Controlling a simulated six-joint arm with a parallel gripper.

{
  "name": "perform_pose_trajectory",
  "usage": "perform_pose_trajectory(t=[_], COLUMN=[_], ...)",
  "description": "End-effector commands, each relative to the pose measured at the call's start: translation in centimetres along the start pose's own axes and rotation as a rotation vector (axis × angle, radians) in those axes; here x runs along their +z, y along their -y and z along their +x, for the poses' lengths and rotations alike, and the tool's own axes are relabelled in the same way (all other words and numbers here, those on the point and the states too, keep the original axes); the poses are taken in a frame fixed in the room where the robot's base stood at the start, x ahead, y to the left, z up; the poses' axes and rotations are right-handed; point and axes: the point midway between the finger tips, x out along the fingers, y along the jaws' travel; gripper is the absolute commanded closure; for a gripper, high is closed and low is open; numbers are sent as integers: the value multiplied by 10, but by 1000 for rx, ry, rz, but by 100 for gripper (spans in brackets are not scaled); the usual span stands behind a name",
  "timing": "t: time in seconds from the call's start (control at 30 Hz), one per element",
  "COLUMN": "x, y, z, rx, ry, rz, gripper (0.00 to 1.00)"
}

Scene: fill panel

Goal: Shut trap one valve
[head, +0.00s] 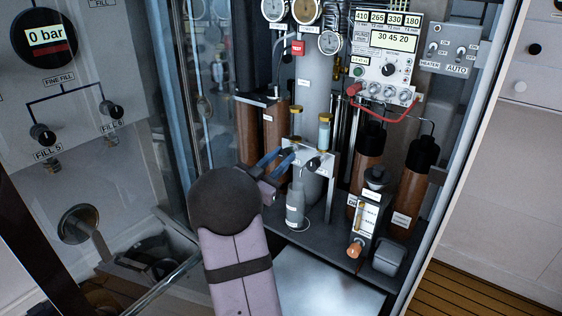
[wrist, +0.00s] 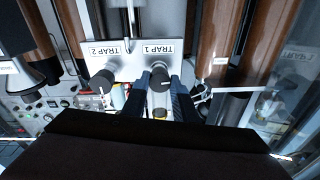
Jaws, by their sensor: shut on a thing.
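The trap one valve is a dark round knob (wrist: 160,78) under the TRAP 1 label (wrist: 160,48) in the wrist view, where the scene appears upside down. My gripper (wrist: 160,92) has its blue fingers on either side of this knob and is shut on it. In the head view my gripper (head: 286,155) reaches the left part of the light trap panel (head: 328,157), and its fingers mostly hide the trap one knob. The trap two knob (wrist: 104,78) sits beside it, also in the head view (head: 313,163), apart from the fingers. A pale pointer mark shows on the trap one knob.
Two yellow-capped glass traps, one of them (head: 324,130) clear in the head view, stand behind the panel. A grey bottle (head: 295,205) is below it. Brown cylinders (head: 276,135) stand close by. A glass pane and the cabinet frame are at left.

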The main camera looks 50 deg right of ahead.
Motion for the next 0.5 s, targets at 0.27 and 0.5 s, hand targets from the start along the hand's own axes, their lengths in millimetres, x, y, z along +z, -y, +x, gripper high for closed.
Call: perform_pose_trajectory(t=[0.27,0.5], x=[1,1], y=[-1,-1], z=[0,0], rx=[4,3], ry=[3,3], rz=[8,7], gripper=[97,56])
